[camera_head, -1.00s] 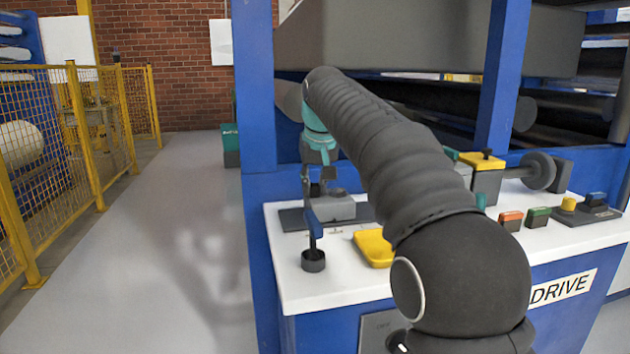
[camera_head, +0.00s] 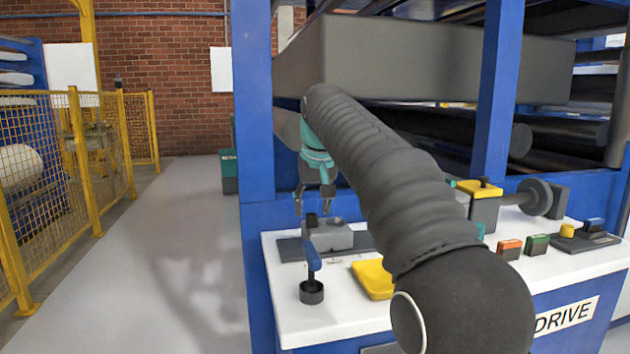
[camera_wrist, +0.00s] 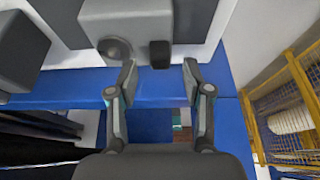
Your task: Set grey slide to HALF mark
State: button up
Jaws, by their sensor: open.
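The grey slide (camera_head: 328,237) is a grey block on a dark flat base (camera_head: 290,249) on the white bench top, with a dark knob (camera_head: 311,219) on it. In the wrist view the grey block (camera_wrist: 137,17) shows at the top, with a round grey knob (camera_wrist: 115,48) and a black knob (camera_wrist: 160,54). My gripper (camera_head: 314,198) is over the block, its fingers pointing down. In the wrist view my gripper (camera_wrist: 160,70) is open and empty, fingers apart, with the black knob just beyond the gap. No HALF mark is readable.
A blue-handled lever (camera_head: 312,258) in a black cup stands in front of the block. A yellow tray (camera_head: 373,279) lies to its right. Farther right are a yellow-topped box (camera_head: 484,208) and orange and green buttons (camera_head: 523,246). A blue post (camera_head: 254,100) rises behind left.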

jog(key=a+v, duration=0.1)
jog(key=v, duration=0.8)
jog(key=shift+d, duration=0.5)
jog(key=shift+s+d, duration=0.1)
jog(key=shift+s, duration=0.1)
jog(key=s+d+f+m, duration=0.1)
jog(key=s+d+f, duration=0.2)
jog(key=s+d, duration=0.35)
jog(key=s+d+f+m, duration=0.1)
jog(key=s+d+f, duration=0.35)
jog(key=s, duration=0.25)
jog(key=s+d+f, duration=0.3)
jog(key=s+f, duration=0.6)
jog(key=f, duration=0.1)
jog(key=s+d+f+m+t+h, duration=0.1)
jog(key=s+d+f, duration=0.3)
jog(key=s+f, duration=0.6)
jog(key=shift+f, duration=0.75)
